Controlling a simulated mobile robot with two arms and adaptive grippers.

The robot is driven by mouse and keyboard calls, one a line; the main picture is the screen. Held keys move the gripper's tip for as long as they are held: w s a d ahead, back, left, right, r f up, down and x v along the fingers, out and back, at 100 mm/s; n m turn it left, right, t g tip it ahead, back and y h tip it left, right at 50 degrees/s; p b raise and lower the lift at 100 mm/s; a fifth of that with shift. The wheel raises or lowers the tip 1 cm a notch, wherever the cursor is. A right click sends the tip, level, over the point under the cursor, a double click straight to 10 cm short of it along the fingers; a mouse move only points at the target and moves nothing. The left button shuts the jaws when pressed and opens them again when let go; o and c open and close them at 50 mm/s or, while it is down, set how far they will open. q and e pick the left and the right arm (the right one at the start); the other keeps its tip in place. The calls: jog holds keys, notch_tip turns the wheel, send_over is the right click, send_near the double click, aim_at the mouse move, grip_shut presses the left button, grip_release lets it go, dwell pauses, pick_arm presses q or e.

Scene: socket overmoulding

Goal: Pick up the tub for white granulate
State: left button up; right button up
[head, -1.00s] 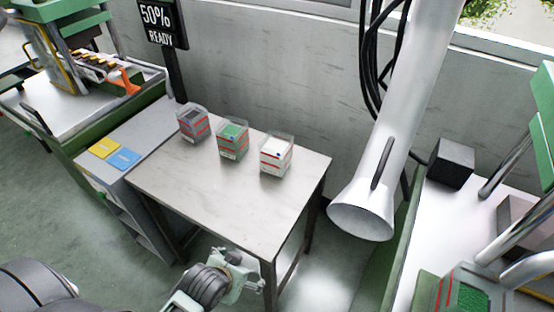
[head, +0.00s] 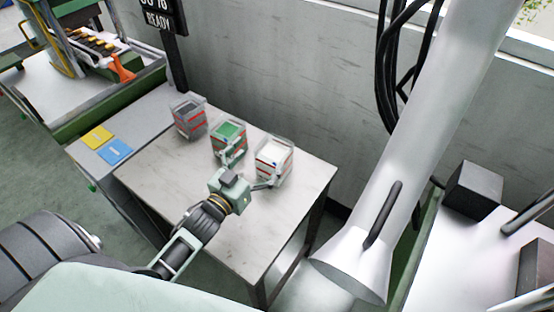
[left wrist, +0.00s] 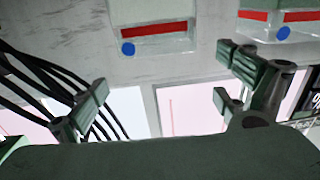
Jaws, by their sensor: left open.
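The tub for white granulate (head: 273,163) is a clear box with white fill and red stripes. It stands upright at the right end of a row of three tubs on the table. My left gripper (head: 253,170) is open and empty just in front of it. One finger is by the front of the green-filled tub (head: 229,131), the other by the white tub's lower front right. In the left wrist view, the white tub (left wrist: 155,32), with a red stripe and a blue dot, shows beyond and between the open fingers (left wrist: 165,100). My right gripper is not in view.
A dark-filled tub (head: 188,122) stands at the left of the row. The green tub is close beside the white one. The table's (head: 270,220) front right is bare. A large white duct (head: 400,190) hangs to the right. Yellow and blue cards (head: 115,152) lie on the left cabinet.

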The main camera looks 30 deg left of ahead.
aim_at(266, 164)
pick_arm(q)
notch_tip(266, 164, down, 6)
jog(key=shift+r, duration=0.2)
jog(key=w, duration=0.3)
jog(key=shift+d+r, duration=0.15)
jog(key=w, duration=0.3)
jog(key=shift+w+d, duration=0.15)
jog(key=shift+w, duration=0.65)
jog(key=c, duration=1.6)
jog(key=shift+c, duration=0.7)
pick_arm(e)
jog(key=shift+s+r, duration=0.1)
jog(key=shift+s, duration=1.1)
pick_arm(q)
jog(key=shift+r, duration=0.15)
